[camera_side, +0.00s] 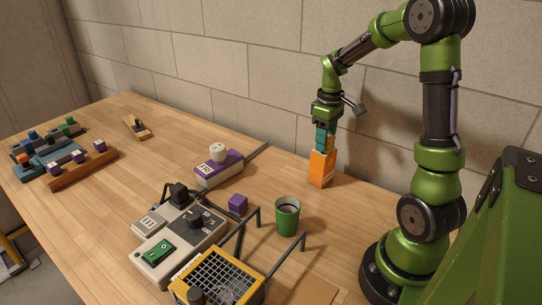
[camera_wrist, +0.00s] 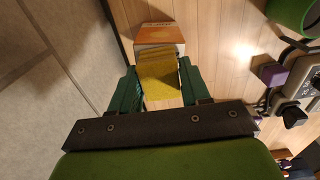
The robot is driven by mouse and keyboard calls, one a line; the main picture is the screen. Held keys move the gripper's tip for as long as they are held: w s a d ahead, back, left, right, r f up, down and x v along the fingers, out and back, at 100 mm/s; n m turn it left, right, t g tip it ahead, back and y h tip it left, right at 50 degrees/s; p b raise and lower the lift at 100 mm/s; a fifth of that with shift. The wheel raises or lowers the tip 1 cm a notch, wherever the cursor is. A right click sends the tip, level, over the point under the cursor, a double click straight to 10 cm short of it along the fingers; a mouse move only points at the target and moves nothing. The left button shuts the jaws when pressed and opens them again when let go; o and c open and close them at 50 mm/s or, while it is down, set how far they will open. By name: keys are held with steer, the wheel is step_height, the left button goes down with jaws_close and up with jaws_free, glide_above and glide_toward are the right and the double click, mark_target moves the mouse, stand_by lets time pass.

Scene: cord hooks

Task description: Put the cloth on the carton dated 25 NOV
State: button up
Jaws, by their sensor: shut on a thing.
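An orange carton (camera_side: 320,172) stands upright on the table near the wall, directly below my gripper. Its pale face and orange panel also show in the wrist view (camera_wrist: 160,35). No date can be read on it. My gripper (camera_side: 326,137) points down with its teal fingers just above the carton. In the wrist view, the fingers (camera_wrist: 160,88) are shut on a mustard-yellow cloth (camera_wrist: 158,72). The cloth overlaps the carton in that view, and I cannot tell whether they touch. The cloth is mostly hidden by the fingers in the side view.
A purple FRI block (camera_side: 218,168), a purple cube (camera_side: 238,204), a grey switch box (camera_side: 180,240) and a yellow wire basket (camera_side: 218,278) lie nearby. Blocks on racks (camera_side: 84,167) fill the far left. The wall is close behind.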

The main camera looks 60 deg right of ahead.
steer(key=o, duration=0.6)
steer(key=shift+f, duration=0.2)
steer(key=o, duration=0.4)
steer(key=shift+o, duration=0.2)
step_height(320, 180, up, 12)
steer(key=s+a+m+t+y, duration=0.1)
steer(key=s+a+m+t, duration=0.1)
steer(key=a, duration=1)
steer(key=s+a+m+t+y, duration=0.1)
steer(key=s+a+t, duration=0.3)
steer(key=a, duration=0.8)
steer(key=shift+s+a+r+m+t, duration=0.15)
steer(key=shift+s+m+t, duration=0.05)
steer(key=shift+m+t, duration=0.35)
